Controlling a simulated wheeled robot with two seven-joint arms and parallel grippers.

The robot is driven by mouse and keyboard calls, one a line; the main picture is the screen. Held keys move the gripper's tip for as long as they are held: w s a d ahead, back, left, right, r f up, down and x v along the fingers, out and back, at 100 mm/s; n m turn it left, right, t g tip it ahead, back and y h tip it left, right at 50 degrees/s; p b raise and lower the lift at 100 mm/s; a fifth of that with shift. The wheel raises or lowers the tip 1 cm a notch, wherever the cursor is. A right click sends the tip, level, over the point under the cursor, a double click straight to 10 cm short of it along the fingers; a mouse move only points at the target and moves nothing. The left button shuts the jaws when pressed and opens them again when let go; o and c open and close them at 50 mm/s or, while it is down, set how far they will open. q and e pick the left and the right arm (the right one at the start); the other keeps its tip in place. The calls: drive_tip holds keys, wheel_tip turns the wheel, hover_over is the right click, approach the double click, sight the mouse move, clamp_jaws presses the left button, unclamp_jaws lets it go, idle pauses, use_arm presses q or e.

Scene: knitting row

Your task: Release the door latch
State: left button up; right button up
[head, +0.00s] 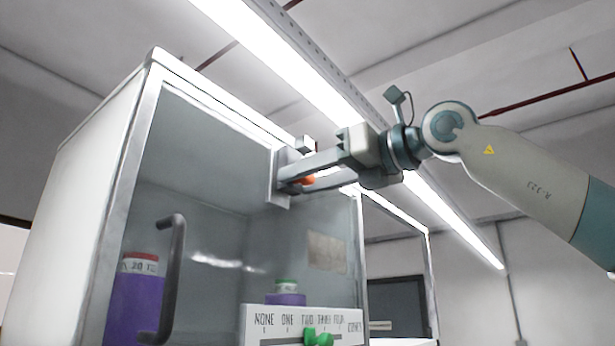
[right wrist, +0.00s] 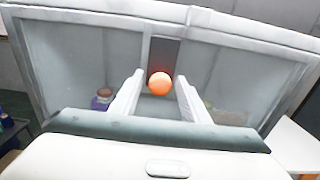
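The door latch shows as an orange ball knob (head: 307,181) on a small plate (head: 281,196) at the upper right of the glass door (head: 205,190). In the right wrist view the orange knob (right wrist: 160,84) sits in front of a dark strip. My right gripper (head: 293,183) is at the latch, with one finger on each side of the knob. In the right wrist view the right gripper (right wrist: 160,77) is open, with a gap between the knob and each finger. Contact with the knob cannot be seen. My left gripper is not in view.
The white cabinet (head: 90,170) has a dark bar handle (head: 178,275) on its door. Purple jars stand behind the glass, one with a red lid (head: 138,300) and one with a green lid (head: 285,298). A labelled white panel (head: 265,323) with a green knob (head: 318,338) is below.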

drive_tip(key=shift+s+d, duration=0.1)
drive_tip(key=shift+s+d+b, duration=0.3)
drive_tip(key=shift+d+b, duration=0.05)
drive_tip(key=shift+d, duration=0.05)
drive_tip(key=b+v, duration=0.5)
drive_tip(key=v, duration=1.1)
drive_tip(key=shift+b, duration=0.35)
drive_tip(key=shift+d+r, duration=0.1)
